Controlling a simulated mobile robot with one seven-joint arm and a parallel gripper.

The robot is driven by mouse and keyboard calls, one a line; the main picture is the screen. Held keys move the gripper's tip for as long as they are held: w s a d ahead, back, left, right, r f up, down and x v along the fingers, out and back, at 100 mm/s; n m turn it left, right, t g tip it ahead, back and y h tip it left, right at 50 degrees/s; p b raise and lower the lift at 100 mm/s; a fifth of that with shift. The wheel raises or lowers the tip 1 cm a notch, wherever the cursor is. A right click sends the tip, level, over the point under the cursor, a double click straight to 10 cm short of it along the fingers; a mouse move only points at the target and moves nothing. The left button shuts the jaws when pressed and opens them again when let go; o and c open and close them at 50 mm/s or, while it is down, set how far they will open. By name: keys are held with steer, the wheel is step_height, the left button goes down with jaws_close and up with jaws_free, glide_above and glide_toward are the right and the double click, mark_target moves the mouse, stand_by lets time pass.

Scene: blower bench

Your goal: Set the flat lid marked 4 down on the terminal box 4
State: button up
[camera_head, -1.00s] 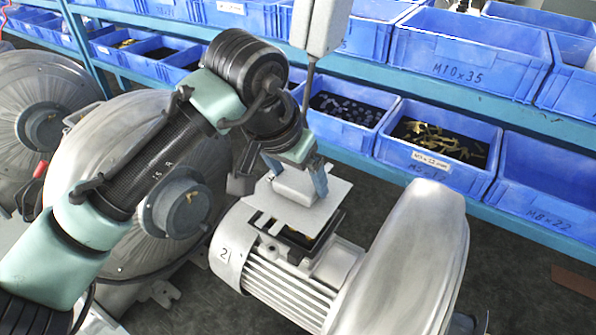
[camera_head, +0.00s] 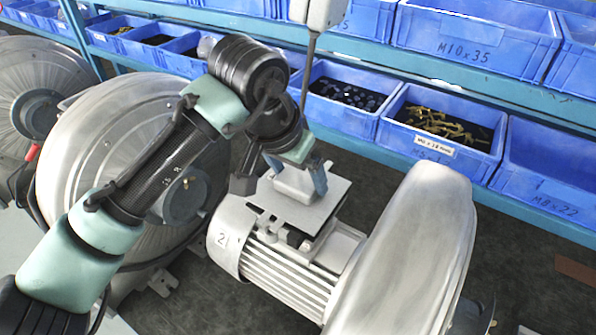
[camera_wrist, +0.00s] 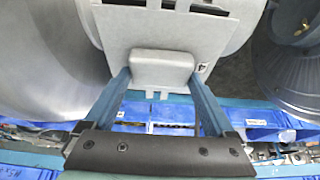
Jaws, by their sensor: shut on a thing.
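The flat lid (camera_head: 328,203) is a light grey plate with a raised block on top; I cannot read a 4 on it. My gripper (camera_head: 296,180) is shut on that block, with one blue-grey finger on each side. In the wrist view the gripper (camera_wrist: 160,72) also clasps the block, and the lid (camera_wrist: 150,30) spreads beyond it. The lid is over the terminal box (camera_head: 292,238) on top of the ribbed motor. The lid hides most of the box. Dark parts show under its near edge, and I cannot tell whether it touches the rim.
The motor (camera_head: 285,275) bears a label starting with 2. A large silver blower housing (camera_head: 415,250) rises close on the right. Another blower (camera_head: 95,155) stands behind my arm on the left. Blue bins (camera_head: 440,135) of hardware fill the rack behind.

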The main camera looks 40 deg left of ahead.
steer(key=shift+f+b, duration=0.6)
steer(key=shift+f, duration=0.35)
stand_by(1.1)
steer(key=o, duration=1.2)
steer(key=b+v, duration=0.3)
steer(key=v, duration=1)
